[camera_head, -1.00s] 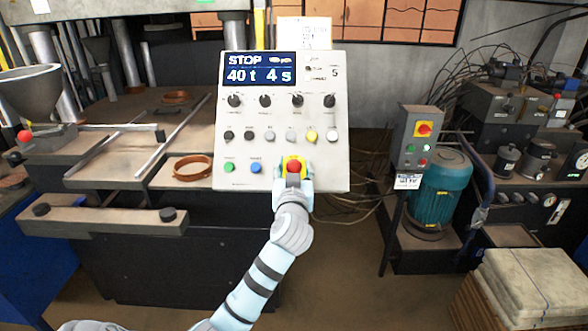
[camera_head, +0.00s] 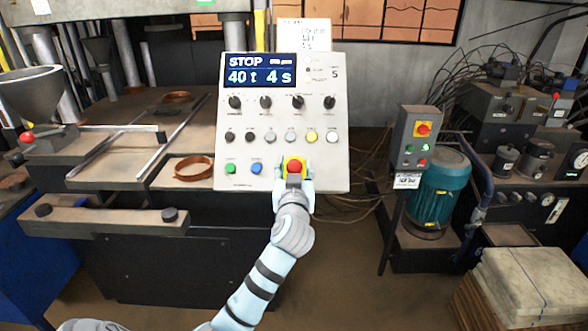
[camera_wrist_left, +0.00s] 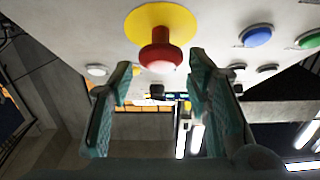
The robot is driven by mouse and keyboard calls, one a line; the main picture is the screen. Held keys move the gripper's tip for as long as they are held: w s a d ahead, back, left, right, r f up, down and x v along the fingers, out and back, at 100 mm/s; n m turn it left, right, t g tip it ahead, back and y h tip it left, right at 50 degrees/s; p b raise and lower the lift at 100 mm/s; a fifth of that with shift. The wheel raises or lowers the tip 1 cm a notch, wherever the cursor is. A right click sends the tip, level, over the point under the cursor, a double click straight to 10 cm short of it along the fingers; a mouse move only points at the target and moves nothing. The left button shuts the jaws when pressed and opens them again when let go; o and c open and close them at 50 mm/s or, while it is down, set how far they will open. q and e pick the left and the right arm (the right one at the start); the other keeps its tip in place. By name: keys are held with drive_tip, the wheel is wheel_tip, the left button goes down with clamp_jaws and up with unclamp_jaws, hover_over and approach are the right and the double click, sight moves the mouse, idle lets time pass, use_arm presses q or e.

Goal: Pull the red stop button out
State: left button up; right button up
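The red stop button (camera_head: 294,167) sits on a yellow round plate at the lower right of the light grey control panel (camera_head: 210,182). In the left wrist view the red button (camera_wrist_left: 160,52) stands out from its yellow plate (camera_wrist_left: 140,18), showing a wide head on a narrower stem. My left gripper (camera_head: 293,178) is at the button in the head view. In the wrist view its two fingers (camera_wrist_left: 158,88) are spread apart, with the button just beyond and between their tips; I see no contact. The panel display (camera_head: 260,70) reads STOP, 40 t, 4 s. My right gripper is not in view.
Green (camera_head: 230,169) and blue (camera_head: 256,168) buttons are on the panel left of the red one. A row of small buttons and several black knobs are above. A grey switch box (camera_head: 413,138) on a post stands to the right. A copper-coloured ring (camera_head: 193,168) lies at left.

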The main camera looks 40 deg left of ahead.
use_arm(q)
drive_tip(key=v, duration=1.2)
